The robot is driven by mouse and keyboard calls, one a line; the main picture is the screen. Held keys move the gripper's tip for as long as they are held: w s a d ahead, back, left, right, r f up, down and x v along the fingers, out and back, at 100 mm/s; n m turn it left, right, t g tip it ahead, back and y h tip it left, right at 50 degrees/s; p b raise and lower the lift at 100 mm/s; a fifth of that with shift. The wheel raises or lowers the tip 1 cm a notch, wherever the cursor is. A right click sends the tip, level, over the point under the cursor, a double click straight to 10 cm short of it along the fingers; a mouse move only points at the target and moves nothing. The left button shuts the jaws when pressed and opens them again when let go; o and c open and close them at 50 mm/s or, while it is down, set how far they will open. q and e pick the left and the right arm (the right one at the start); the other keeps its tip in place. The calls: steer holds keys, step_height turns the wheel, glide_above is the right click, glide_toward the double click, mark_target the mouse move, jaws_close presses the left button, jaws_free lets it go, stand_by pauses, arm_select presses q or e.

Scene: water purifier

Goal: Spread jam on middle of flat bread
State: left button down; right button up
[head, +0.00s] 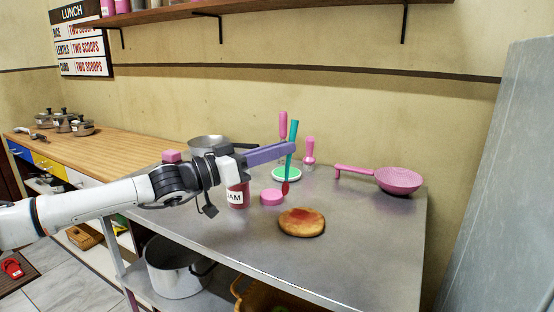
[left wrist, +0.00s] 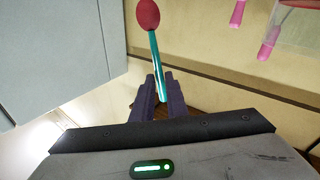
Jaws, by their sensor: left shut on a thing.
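The flat bread (head: 302,222) lies on the steel table with a red patch of jam on its top. My left gripper (head: 290,148) is shut on a teal spoon (head: 293,136) with a red tip, held upright with the tip down, above and behind the bread. The spoon (left wrist: 155,58) also shows between the fingers of my left gripper (left wrist: 157,82) in the left wrist view. The jam jar (head: 238,196) stands left of the bread, partly hidden by my gripper. A round pink lid (head: 271,196) lies beside the jar. My right gripper is not in view.
A pink pan (head: 398,180) sits at the back right of the table (head: 360,250). A green-topped round item (head: 286,174), a pink bottle (head: 308,152) and a metal pan (head: 208,143) stand at the back. The table right of the bread is clear.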

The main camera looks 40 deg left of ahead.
arm_select(q)
step_height(320, 180, up, 2)
steer(key=shift+r, duration=0.15)
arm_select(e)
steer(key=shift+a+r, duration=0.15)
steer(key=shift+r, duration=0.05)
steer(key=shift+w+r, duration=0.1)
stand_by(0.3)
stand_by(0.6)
